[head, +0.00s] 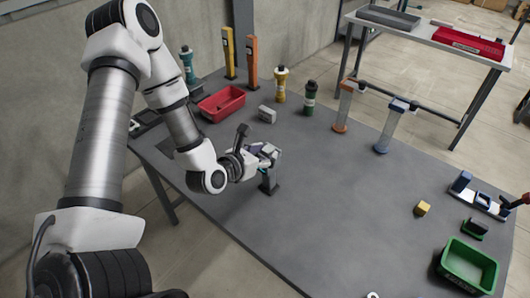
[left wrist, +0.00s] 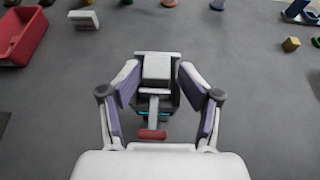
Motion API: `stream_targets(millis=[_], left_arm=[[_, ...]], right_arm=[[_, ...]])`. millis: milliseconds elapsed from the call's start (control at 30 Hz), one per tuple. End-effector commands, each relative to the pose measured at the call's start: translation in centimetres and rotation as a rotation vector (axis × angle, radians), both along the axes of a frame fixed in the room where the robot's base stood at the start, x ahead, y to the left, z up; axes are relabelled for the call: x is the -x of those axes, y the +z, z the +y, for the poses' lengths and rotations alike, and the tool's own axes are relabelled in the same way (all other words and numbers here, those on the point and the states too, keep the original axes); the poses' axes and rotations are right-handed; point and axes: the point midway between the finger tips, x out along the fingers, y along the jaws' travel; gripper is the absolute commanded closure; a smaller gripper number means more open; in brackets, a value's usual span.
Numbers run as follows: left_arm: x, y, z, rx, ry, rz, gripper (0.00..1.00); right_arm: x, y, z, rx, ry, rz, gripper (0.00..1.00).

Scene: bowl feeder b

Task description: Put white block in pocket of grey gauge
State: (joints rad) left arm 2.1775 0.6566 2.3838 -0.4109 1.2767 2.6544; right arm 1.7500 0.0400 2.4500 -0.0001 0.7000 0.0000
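The white block (left wrist: 156,67) sits at the top of a dark stand (head: 269,187), between the fingers of my left gripper (left wrist: 157,80). In the left wrist view a gap shows on each side of the block, so the fingers are open around it and not visibly touching it. In the head view the left gripper (head: 264,155) is over the stand and hides most of the block. A light grey slotted piece (head: 267,114), perhaps the grey gauge, lies farther back on the table. It also shows in the left wrist view (left wrist: 84,19). My right gripper is not in view.
A grey lever with a red end (left wrist: 152,134) shows below the block. A red bin (head: 222,104) and yellow (head: 281,85) and dark green (head: 310,98) bottles stand behind. A yellow block (head: 422,208) and a green bin (head: 468,266) are right. The table's middle is clear.

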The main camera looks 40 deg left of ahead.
Motion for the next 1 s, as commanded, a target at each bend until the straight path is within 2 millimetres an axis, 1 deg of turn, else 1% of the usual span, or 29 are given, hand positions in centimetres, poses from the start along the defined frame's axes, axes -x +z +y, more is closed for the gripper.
stream_targets(millis=[33,267,367,433,467,500,567,600,633,700,800,900,1000], left_arm=[[0.4,-0.8,0.0,0.004,0.002,0.021,0.47],[0.3,-0.6,0.0,0.004,0.002,0.021,0.47],[0.3,0.3,0.0,0.003,0.002,0.022,0.47],[0.3,1.3,0.0,0.002,0.002,0.021,0.47],[0.7,1.1,0.1,0.006,0.005,0.020,0.47],[1.6,1.1,0.3,0.010,0.009,0.019,0.47],[2.9,1.7,0.3,0.013,0.008,0.016,0.47],[3.9,3.0,0.3,0.012,0.005,0.018,0.47],[4.7,3.7,0.3,0.009,0.005,0.020,0.47],[6.3,4.6,0.4,0.007,0.004,0.018,0.47],[7.7,5.2,0.5,0.000,0.000,0.018,0.47],[9.2,5.6,0.6,0.001,0.001,0.016,0.47],[10.4,5.8,0.7,0.000,0.000,0.014,0.47]], right_arm=[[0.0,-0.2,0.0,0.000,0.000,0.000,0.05],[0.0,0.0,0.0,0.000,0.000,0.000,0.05],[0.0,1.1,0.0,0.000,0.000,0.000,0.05],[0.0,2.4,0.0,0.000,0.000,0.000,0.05],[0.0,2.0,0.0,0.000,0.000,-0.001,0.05],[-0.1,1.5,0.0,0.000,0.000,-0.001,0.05],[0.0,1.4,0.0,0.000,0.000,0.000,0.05],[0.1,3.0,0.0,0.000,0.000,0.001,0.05],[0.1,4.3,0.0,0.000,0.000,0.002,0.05],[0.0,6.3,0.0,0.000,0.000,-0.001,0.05],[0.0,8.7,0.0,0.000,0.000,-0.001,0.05],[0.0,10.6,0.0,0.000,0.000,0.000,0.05],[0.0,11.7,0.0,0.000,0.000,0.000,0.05]])
